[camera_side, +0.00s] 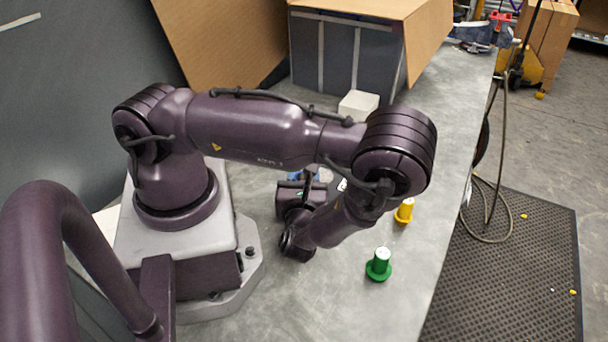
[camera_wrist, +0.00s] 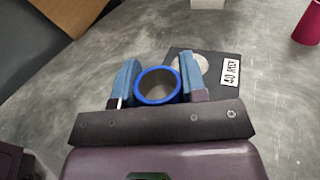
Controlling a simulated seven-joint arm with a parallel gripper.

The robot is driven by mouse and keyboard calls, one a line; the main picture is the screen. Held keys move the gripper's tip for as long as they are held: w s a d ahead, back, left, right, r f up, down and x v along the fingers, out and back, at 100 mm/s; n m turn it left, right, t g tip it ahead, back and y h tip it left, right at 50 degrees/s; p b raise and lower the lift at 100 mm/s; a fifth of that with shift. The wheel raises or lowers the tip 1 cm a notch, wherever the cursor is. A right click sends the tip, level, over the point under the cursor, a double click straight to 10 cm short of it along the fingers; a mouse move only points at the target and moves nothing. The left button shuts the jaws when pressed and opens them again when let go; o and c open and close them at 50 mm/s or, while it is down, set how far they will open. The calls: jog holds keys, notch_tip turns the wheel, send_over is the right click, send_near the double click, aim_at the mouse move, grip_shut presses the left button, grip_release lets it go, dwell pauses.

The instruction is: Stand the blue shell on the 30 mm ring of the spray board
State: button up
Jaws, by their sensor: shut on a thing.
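The blue shell (camera_wrist: 141,97) shows in the wrist view as a round, hollow tube with a bright blue rim, seen from above. My gripper (camera_wrist: 158,82) is shut on it, with one blue-padded finger on each side. A dark board (camera_wrist: 220,93), apparently the spray board, lies just beyond and to the right. It bears a pale round spot (camera_wrist: 202,66) and a white label that seems to read 40. The rest of the board is hidden behind the shell and my gripper. In the side view, my arm mostly hides my gripper (camera_side: 304,177), the shell and the board.
A green flanged piece (camera_side: 379,264) and a yellow one (camera_side: 404,211) stand on the grey bench, right of my arm. A white block (camera_side: 358,105) and a large box (camera_side: 350,55) stand behind. A red cup-like piece (camera_wrist: 308,22) is at the wrist view's top right.

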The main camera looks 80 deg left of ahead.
jog(key=o, duration=1.1)
jog(key=shift+c, duration=0.2)
jog(key=v, duration=1.2)
jog(key=shift+s+d, duration=0.1)
jog(key=shift+d, duration=0.35)
